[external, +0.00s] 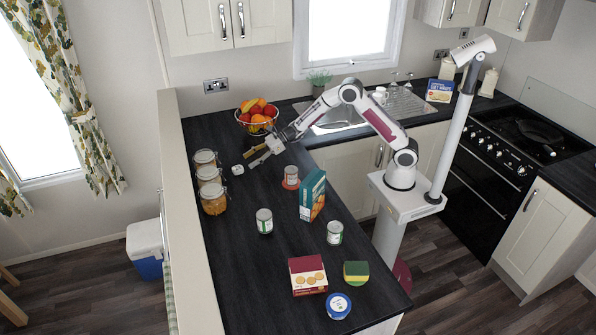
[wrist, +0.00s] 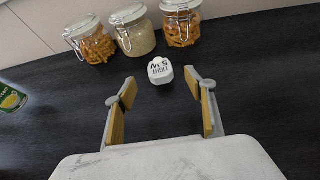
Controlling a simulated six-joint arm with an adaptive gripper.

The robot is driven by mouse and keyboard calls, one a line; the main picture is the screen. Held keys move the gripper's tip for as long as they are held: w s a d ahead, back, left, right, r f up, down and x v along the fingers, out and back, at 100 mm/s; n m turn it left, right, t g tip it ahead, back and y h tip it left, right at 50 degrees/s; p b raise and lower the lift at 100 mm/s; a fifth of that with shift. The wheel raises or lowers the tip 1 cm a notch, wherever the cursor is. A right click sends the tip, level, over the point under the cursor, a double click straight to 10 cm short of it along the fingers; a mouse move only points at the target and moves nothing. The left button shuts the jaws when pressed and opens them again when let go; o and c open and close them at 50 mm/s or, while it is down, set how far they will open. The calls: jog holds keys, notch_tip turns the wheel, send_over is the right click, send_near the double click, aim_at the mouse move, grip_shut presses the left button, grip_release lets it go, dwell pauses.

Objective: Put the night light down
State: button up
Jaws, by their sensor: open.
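In the external view my gripper (external: 250,160) is low over the worktop, beside the night light.
Several glass jars (external: 208,175) stand left of the night light along the low wall. A fruit basket (external: 257,116) is behind my gripper. A can (external: 291,175) and a blue box (external: 312,195) stand to the right. Worktop (external: 235,235) toward the front left is clear.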

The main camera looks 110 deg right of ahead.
aim_at(238, 168)
jog(key=shift+s+a+r+m+h, duration=0.25)
jog(key=shift+s+r+m+h, duration=0.05)
jog(key=shift+s, duration=0.35)
jog(key=shift+x, duration=1.3)
jog(key=shift+x, duration=2.65)
jog(key=c, duration=1.3)
